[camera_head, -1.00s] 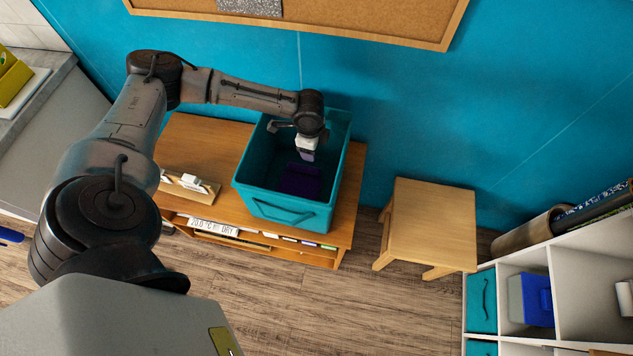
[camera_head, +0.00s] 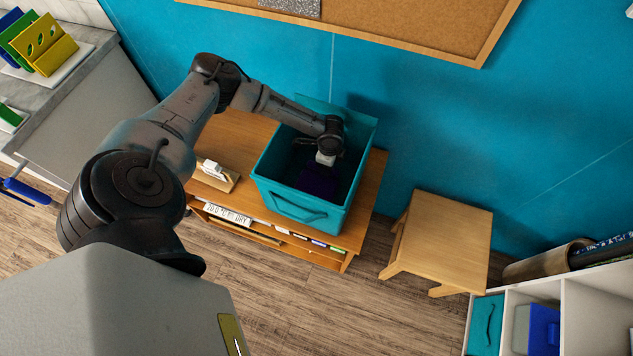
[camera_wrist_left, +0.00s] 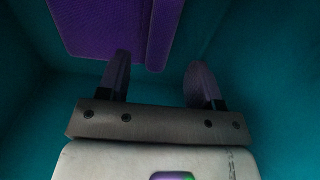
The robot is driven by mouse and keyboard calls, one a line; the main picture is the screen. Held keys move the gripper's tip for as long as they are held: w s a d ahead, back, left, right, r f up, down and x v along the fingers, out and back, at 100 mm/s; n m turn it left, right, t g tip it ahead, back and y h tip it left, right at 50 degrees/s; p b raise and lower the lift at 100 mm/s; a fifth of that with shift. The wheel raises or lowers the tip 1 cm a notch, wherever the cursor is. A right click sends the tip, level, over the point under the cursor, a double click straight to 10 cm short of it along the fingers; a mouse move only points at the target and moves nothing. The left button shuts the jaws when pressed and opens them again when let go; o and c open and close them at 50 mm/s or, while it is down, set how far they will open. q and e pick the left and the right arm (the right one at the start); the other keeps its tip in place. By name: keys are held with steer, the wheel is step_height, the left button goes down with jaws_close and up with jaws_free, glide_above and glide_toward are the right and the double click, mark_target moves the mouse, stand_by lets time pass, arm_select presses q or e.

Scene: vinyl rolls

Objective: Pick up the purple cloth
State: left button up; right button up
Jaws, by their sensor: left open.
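The purple cloth (camera_head: 318,182) lies inside the teal bin (camera_head: 297,205), dark in the shadow at the bottom. In the left wrist view the cloth (camera_wrist_left: 105,28) is a flat purple sheet with a fold or edge strip along its right side. My left gripper (camera_head: 323,166) reaches down into the bin above the cloth. In the left wrist view my left gripper (camera_wrist_left: 160,78) is open, with its two fingers apart and nothing visibly held. Its left fingertip overlaps the cloth's near edge in the picture; I cannot tell whether it touches. My right gripper is not in view.
The bin stands on a low wooden cabinet (camera_head: 362,205) against the teal wall. A wooden stool (camera_head: 440,238) is to the right. A white shelf (camera_head: 592,300) with bins is at the lower right. A counter (camera_head: 60,85) is at the left. The bin's walls surround my left gripper.

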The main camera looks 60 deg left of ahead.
mark_target(317, 184)
arm_select(q)
steer(key=shift+d+f, duration=0.1)
steer(key=shift+f, duration=1.85)
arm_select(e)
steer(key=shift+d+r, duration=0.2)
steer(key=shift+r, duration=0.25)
arm_select(q)
steer(key=shift+c, duration=0.2)
steer(key=c, duration=1)
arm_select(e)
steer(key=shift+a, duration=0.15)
arm_select(q)
steer(key=shift+o, duration=0.2)
